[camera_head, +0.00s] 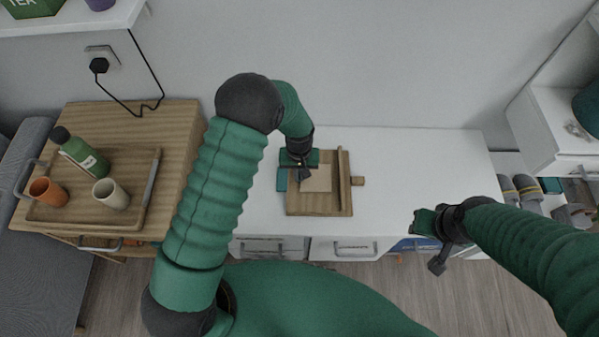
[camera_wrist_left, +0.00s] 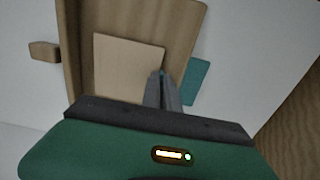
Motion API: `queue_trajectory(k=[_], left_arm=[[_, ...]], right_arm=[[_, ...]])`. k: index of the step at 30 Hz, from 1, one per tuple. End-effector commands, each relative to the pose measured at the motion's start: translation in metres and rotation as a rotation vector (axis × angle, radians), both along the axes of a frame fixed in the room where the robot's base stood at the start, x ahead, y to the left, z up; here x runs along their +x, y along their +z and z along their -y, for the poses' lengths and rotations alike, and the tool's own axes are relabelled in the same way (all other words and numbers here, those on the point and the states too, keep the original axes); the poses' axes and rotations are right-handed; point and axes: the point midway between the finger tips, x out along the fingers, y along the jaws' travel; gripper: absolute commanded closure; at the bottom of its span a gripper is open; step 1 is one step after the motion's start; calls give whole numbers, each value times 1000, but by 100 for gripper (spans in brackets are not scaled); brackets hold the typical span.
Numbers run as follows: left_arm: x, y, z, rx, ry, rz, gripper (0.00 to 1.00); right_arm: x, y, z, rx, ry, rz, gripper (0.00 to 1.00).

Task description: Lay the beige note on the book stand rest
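The beige note (camera_wrist_left: 128,68) is a flat pale square over the board of the wooden book stand (camera_wrist_left: 185,25). The head view also shows the note (camera_head: 319,180) and the stand (camera_head: 320,208). The stand's raised rest (camera_head: 344,180) runs along its right side in the head view; the note is to the left of it. My left gripper (camera_wrist_left: 162,76) has its fingers together, with their tips at the note's edge; it appears shut on the note. Whether the note touches the board is unclear. My right gripper (camera_head: 432,250) is away at the desk's front right; its fingers are unclear.
A flat teal item (camera_wrist_left: 197,82) lies beside the stand, opposite the rest. The white desk (camera_head: 410,165) is clear to the right. A wooden tray (camera_head: 135,218) at the left holds a green bottle (camera_head: 80,155) and two cups.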

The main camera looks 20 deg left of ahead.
Motion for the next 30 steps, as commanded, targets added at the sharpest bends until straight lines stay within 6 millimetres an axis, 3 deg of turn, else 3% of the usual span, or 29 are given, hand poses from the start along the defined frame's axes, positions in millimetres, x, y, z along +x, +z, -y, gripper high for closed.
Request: queue_trajectory(k=[5,12,21,26,30], left_arm=[[0,0,0,0,0,0,100],[0,0,0,0,0,0,70],[0,2,0,0,0,1,70],[1,27,0,0,0,3,70],[1,68,0,-1,0,4,70]], right_arm=[[0,0,0,0,0,0,66],[0,0,0,0,0,0,66],[0,1,0,0,0,0,66],[0,11,0,0,0,0,66],[0,26,0,0,0,0,66]])
